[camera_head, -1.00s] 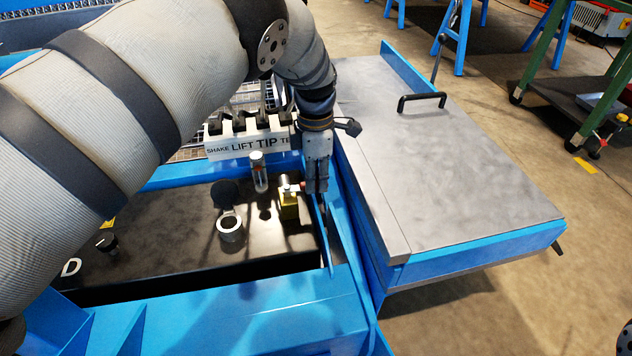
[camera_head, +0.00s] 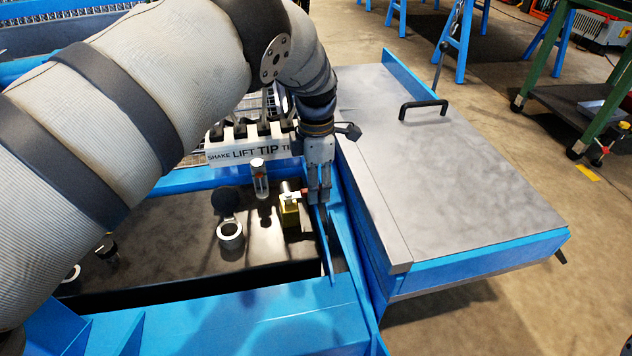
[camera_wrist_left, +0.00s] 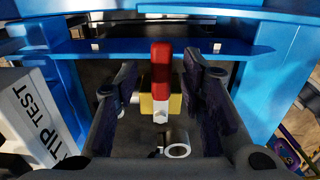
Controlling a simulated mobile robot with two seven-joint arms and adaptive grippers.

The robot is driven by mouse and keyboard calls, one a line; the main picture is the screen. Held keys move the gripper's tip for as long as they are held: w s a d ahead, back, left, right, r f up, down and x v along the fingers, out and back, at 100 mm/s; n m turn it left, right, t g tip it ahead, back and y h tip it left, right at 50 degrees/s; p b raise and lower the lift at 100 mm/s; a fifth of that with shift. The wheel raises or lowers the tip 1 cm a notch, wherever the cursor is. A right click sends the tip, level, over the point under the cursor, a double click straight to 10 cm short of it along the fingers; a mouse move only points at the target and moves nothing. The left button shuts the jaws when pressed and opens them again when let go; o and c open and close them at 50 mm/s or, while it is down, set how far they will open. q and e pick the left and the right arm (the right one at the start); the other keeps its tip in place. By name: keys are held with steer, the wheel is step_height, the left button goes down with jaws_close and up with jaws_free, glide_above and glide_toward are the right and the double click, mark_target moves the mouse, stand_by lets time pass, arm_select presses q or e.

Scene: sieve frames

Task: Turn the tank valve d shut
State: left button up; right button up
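The valve shows in the head view as a yellow brass block (camera_head: 290,214) on the dark tank top, with a small red-ended lever (camera_head: 304,194). My left gripper (camera_head: 320,196) points down just to the right of it. In the left wrist view, the red and white lever (camera_wrist_left: 161,68) stands between the two dark fingers of my left gripper (camera_wrist_left: 160,85). A gap shows on both sides, so the gripper is open and not touching the lever there. The yellow body (camera_wrist_left: 147,104) sits behind the lever. My right gripper is not in view.
A silver filler neck (camera_head: 230,234) and a clear sight glass (camera_head: 260,180) stand left of the valve. A blue frame rail (camera_head: 345,215) runs close right of the gripper. A white lever panel (camera_head: 245,152) is behind. A grey-topped table (camera_head: 450,170) is at right.

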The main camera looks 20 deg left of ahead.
arm_select(q)
step_height(320, 180, up, 12)
stand_by(0.4)
